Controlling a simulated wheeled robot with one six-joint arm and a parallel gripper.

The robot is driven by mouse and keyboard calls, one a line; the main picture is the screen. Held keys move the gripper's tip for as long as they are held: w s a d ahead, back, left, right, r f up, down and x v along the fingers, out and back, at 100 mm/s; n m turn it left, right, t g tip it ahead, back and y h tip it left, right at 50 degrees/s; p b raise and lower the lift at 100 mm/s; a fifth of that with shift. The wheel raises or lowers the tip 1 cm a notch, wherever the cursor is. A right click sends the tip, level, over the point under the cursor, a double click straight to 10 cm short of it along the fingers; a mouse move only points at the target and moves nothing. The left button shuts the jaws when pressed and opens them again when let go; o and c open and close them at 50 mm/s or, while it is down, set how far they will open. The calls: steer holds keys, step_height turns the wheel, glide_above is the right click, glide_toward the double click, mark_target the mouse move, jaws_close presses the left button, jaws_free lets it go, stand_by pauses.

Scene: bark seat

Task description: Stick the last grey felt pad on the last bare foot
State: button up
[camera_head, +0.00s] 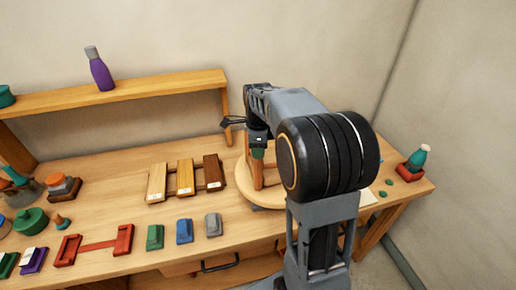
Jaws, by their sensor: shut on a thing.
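A round light-wood stool seat (243,181) lies on the workbench, with a wooden leg (257,176) standing up from it. My gripper (258,149) points down right above that leg. It is shut on a small dark green piece (258,154), which is at or very near the leg's top end; I cannot tell whether they touch. The piece is too small to identify surely as a felt pad, and no grey pad is plain to see. My arm hides the right part of the seat and any legs there. Small green discs (389,182) lie on the bench at right.
A pale sheet (367,197) lies partly behind my arm. Three wood samples (185,178) and several coloured blocks (184,231) stand left of the seat. A shelf (150,92) with a purple bottle (101,72) runs along the back. A red-based item (410,170) stands at the right end.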

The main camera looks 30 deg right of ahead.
steer(key=shift+f, duration=0.25)
steer(key=o, duration=1)
steer(key=shift+o, duration=0.2)
steer(key=shift+o, duration=1.3)
steer(key=shift+r, duration=0.15)
steer(key=shift+r+p, duration=2.75)
steer(key=shift+r, duration=0.65)
